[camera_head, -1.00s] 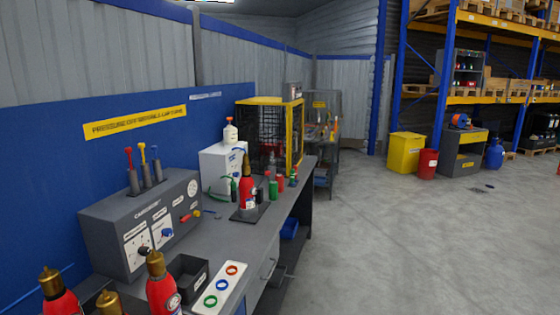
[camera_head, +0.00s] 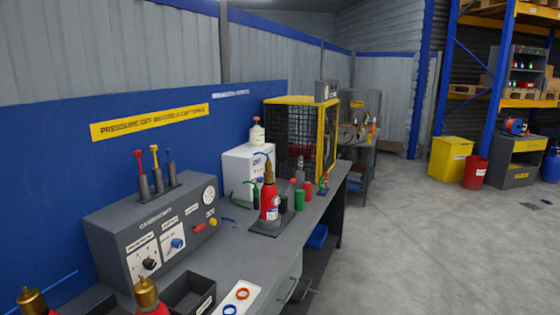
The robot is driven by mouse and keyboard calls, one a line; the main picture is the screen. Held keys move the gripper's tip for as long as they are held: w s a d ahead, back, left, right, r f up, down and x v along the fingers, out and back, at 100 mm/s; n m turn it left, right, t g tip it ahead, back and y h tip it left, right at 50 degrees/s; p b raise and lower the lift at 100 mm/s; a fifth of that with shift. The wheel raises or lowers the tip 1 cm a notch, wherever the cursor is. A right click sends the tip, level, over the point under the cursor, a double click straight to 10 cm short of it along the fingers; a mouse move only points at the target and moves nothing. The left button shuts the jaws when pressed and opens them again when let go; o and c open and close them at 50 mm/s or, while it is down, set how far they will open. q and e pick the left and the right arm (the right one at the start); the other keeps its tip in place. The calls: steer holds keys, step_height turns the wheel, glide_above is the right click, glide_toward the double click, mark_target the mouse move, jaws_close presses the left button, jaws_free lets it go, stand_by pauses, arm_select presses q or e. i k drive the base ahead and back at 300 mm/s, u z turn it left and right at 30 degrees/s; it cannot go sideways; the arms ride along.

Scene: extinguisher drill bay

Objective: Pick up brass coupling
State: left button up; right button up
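No loose brass coupling can be made out. Brass-coloured tops show on red extinguishers at the near left of the bench: one brass top (camera_head: 32,300) at the picture's lower left corner and another brass top (camera_head: 147,293) to its right. Their bodies are mostly cut off by the lower edge. A further red extinguisher (camera_head: 270,205) with a brass-coloured neck stands upright on a dark plate farther along the bench. Neither of my grippers is in view.
A grey control box (camera_head: 150,235) stands on the bench (camera_head: 258,258) against the blue wall. In front are a dark open bin (camera_head: 188,292) and a white tray (camera_head: 238,297) with coloured rings. A yellow-framed cage (camera_head: 300,135) stands behind.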

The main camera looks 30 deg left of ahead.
mark_target(268, 163)
steer(key=i, duration=3.15)
steer(key=u, duration=2.05)
